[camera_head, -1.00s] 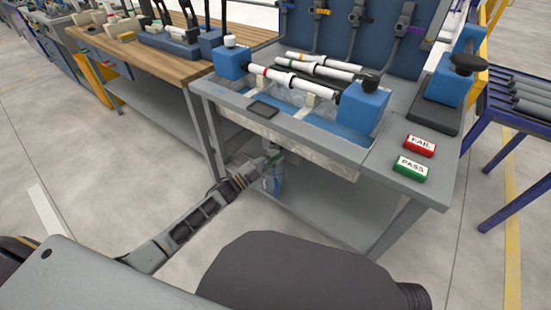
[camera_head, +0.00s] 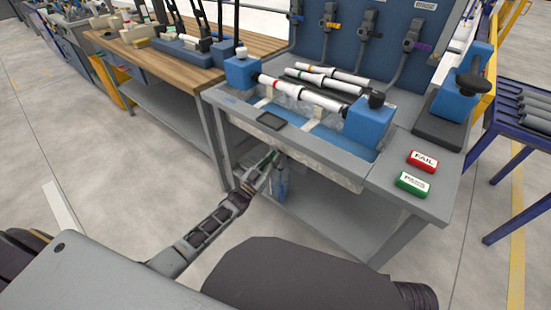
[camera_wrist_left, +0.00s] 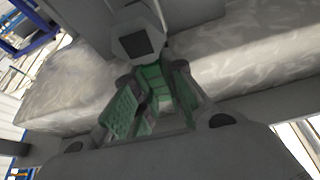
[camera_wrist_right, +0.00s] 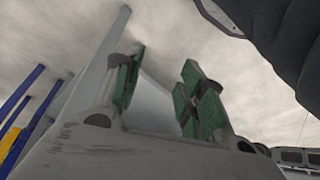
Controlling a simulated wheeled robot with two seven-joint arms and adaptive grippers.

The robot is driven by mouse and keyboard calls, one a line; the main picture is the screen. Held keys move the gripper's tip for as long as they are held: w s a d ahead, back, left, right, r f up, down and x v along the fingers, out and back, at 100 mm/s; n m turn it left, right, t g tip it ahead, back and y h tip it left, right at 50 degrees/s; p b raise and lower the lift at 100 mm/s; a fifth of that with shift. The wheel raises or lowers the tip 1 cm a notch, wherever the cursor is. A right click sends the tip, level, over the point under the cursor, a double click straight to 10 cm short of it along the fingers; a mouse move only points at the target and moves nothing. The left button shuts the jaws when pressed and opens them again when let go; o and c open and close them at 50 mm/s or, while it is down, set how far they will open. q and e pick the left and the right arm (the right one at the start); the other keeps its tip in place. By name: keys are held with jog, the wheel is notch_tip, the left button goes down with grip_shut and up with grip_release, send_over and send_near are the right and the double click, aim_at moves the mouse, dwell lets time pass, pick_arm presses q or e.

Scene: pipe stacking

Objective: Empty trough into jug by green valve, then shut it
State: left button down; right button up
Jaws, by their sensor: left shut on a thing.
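The trough (camera_head: 335,172) is set into the grey bench, with bluish water showing inside. My left gripper (camera_head: 271,160) reaches in below the trough's front edge. In the left wrist view, my left gripper (camera_wrist_left: 153,100) is shut on the green valve (camera_wrist_left: 153,78), whose green part shows between its pads under a grey block. The clear bluish jug (camera_head: 281,184) stands below the trough, just behind my gripper and partly hidden by it. My right gripper (camera_wrist_right: 165,90) is open with nothing between its fingers; it is out of the head view.
White pipes (camera_head: 312,88) with coloured bands lie above the trough between blue clamp blocks (camera_head: 369,122). A red FAIL block (camera_head: 423,161) and a green PASS block (camera_head: 413,183) sit on the bench at right. The bench's lower shelf (camera_head: 330,215) has open room.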

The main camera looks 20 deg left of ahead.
pick_arm(q)
jog(key=shift+a+n+y, duration=0.2)
jog(key=shift+n+y, duration=0.2)
jog(key=shift+n, duration=0.3)
pick_arm(e)
jog(key=shift+f, duration=0.25)
pick_arm(q)
jog(key=shift+w, duration=0.1)
pick_arm(e)
jog(key=shift+f, duration=0.2)
pick_arm(q)
jog(key=c, duration=1.5)
grip_release()
jog(key=shift+a, duration=0.1)
jog(key=shift+o, duration=0.2)
pick_arm(e)
jog(key=shift+r, duration=0.1)
jog(key=shift+w+r, duration=0.1)
jog(key=shift+r, duration=0.05)
pick_arm(q)
jog(key=shift+f, duration=0.1)
jog(key=v, duration=1.2)
